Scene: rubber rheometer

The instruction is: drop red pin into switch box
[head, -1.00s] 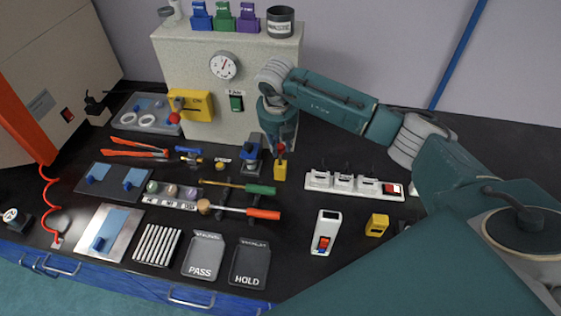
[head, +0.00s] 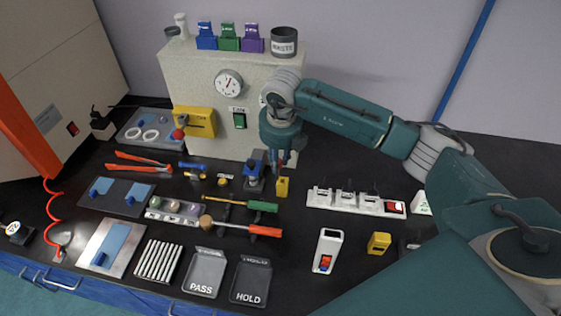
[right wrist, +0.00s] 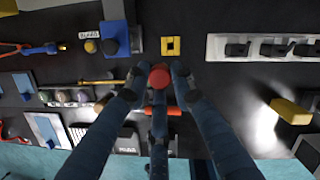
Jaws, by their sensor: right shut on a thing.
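My right gripper (head: 281,160) points down at the middle of the table, in front of the grey machine. It is shut on the red pin, whose round red head (right wrist: 159,77) shows between the fingertips in the right wrist view. In the head view the fingers largely hide the pin. The small yellow holder (head: 282,187) stands just below the fingers, and its square opening shows in the right wrist view (right wrist: 170,46). A white box (head: 327,249) with a red switch and a dark top opening, apparently the switch box, stands nearer the front right. My left gripper is out of view.
A white strip (head: 357,201) with several sockets lies to the right. A yellow block (head: 379,243) stands beside the white box. Screwdrivers (head: 250,229), PASS (head: 204,272) and HOLD (head: 250,282) trays lie to the left. The grey machine (head: 275,85) blocks the back.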

